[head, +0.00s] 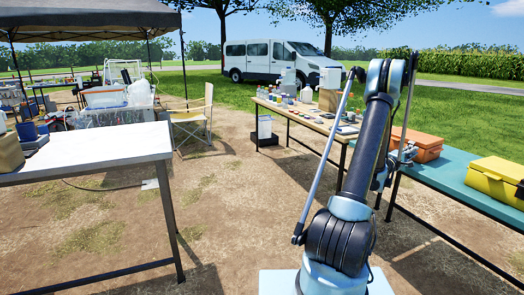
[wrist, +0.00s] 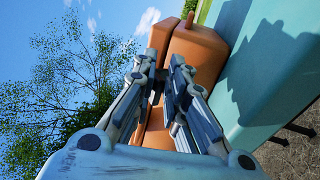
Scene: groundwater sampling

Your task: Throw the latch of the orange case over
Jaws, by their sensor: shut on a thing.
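The orange case (head: 427,145) stands on the teal table at the right in the head view, just beyond my arm. In the wrist view the orange case (wrist: 196,48) fills the top middle, turned on its side, with a dark seam between lid and body. My gripper (wrist: 160,74) is at the front of the case by that seam, its fingertips close together. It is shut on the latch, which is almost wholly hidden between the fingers. In the head view my gripper (head: 402,157) is small and partly behind my arm.
A yellow case (head: 492,178) stands on the same teal table (head: 452,172), to the right of the orange one. A wooden table (head: 300,118) with bottles is behind my arm.

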